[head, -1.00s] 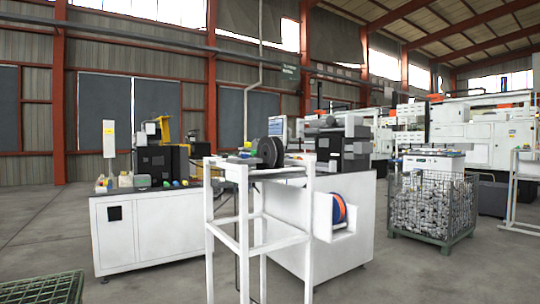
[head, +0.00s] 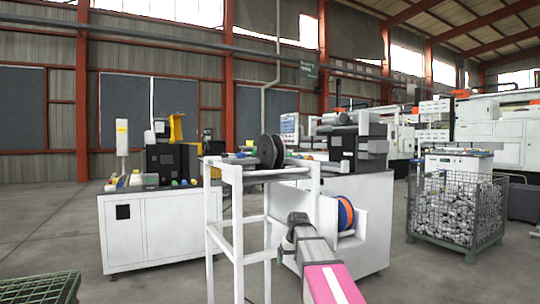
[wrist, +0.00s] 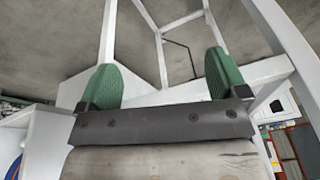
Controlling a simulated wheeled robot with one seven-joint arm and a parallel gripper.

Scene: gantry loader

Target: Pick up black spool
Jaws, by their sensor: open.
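The black spool (head: 267,151) stands upright on top of a white frame stand (head: 240,174) in the head view. My gripper (head: 284,250) is low in front of the stand, below the height of its top and apart from the spool. In the wrist view my gripper (wrist: 163,82) shows two green fingers spread wide with nothing between them. White stand bars and grey floor show beyond the fingers. The spool is not in the wrist view.
A white machine cabinet (head: 365,215) with an orange and blue spool (head: 345,213) stands right behind the stand. A white workbench (head: 150,235) is at left. A wire cage (head: 455,209) stands at right.

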